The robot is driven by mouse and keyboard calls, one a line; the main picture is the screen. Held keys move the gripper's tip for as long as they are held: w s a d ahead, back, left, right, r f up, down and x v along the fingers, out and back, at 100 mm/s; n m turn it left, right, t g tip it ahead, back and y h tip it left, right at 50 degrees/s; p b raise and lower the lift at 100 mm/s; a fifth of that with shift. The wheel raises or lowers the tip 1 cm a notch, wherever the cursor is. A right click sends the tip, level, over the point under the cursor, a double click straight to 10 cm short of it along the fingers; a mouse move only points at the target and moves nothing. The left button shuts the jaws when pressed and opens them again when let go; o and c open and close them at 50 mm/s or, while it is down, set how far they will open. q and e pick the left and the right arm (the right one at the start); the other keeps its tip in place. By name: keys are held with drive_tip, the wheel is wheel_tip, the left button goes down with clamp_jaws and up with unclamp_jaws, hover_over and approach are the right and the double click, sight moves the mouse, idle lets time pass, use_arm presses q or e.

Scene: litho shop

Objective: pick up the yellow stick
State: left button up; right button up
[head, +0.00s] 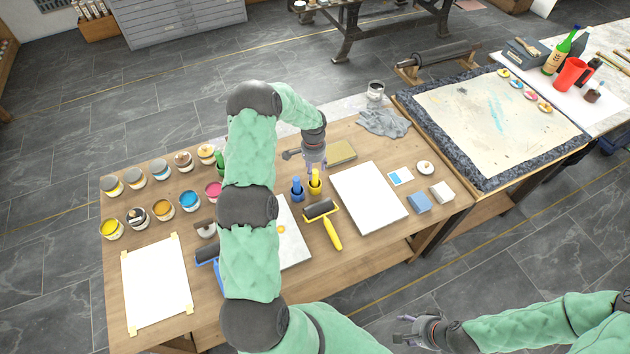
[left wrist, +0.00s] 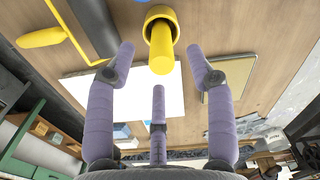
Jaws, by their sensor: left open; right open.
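The yellow stick (head: 315,176) stands upright in a small yellow cup (head: 315,189) on the wooden table. In the left wrist view the yellow stick (left wrist: 161,58) points towards the camera, with the yellow cup (left wrist: 160,14) around its base. My left gripper (head: 314,162) is directly above the stick in the head view. In the left wrist view its purple fingers (left wrist: 164,65) are spread open on either side of the stick's end, with no visible grip on it. My right gripper (head: 408,332) is open and empty, low in front of the table.
A blue stick in a blue cup (head: 297,190) stands just left of the yellow cup. A yellow-handled roller (head: 323,213) lies in front, a white board (head: 368,197) to the right, and an olive book (head: 341,152) behind. Several ink tins (head: 162,210) stand at the left.

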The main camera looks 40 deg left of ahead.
sight(314, 172)
use_arm(q)
wheel_tip(314, 172, down, 4)
drive_tip(key=shift+w+f, duration=0.1)
drive_tip(key=shift+w, duration=0.05)
clamp_jaws()
